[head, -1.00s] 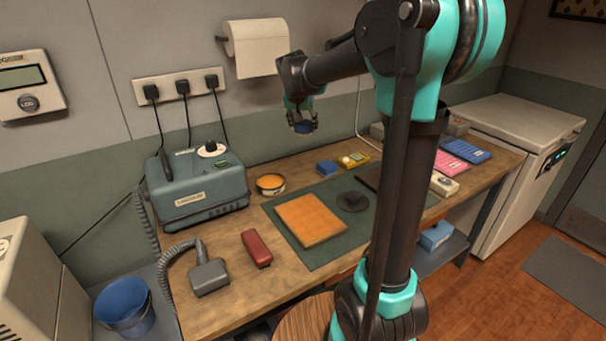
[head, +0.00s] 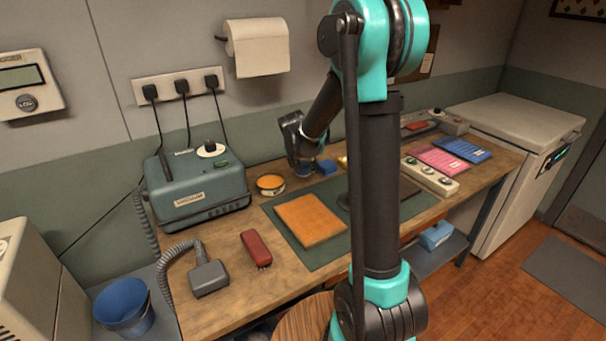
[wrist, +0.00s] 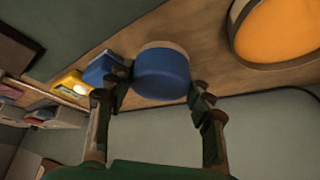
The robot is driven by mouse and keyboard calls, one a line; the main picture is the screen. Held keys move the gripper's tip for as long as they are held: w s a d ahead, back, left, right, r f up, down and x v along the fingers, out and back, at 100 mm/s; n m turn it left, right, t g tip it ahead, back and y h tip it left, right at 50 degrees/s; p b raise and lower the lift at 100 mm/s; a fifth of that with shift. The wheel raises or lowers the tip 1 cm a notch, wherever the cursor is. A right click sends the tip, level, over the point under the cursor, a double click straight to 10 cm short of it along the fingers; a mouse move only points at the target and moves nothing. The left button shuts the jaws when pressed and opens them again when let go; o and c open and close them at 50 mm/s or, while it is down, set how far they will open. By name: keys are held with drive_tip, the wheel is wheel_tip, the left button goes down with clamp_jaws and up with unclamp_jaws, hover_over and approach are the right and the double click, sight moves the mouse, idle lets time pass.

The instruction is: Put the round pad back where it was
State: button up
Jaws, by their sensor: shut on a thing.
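My gripper (head: 303,162) is low over the back of the workbench, between the orange-filled round tin and a small blue block. It is shut on a round blue pad (wrist: 162,74) with a pale underside, its fingers on either side of it. In the head view only a bit of the pad (head: 304,173) shows under the gripper. I cannot tell whether the pad touches the bench. The round tin (head: 270,184) stands left of the gripper; it also shows in the wrist view (wrist: 280,30). The blue block (head: 327,167) is close on the right.
A yellow box (wrist: 70,84) lies beyond the blue block. An orange slab (head: 311,219) lies on the green mat (head: 284,232). A grey-blue vacuum unit (head: 203,188) stands at the left, and a red tool (head: 256,248) lies in front. My arm hides part of the mat.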

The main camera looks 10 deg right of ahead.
sight(303, 173)
drive_tip(key=shift+f, duration=1.65)
drive_tip(key=o, duration=1.1)
drive_tip(key=shift+f, duration=0.15)
drive_tip(key=v, duration=1.2)
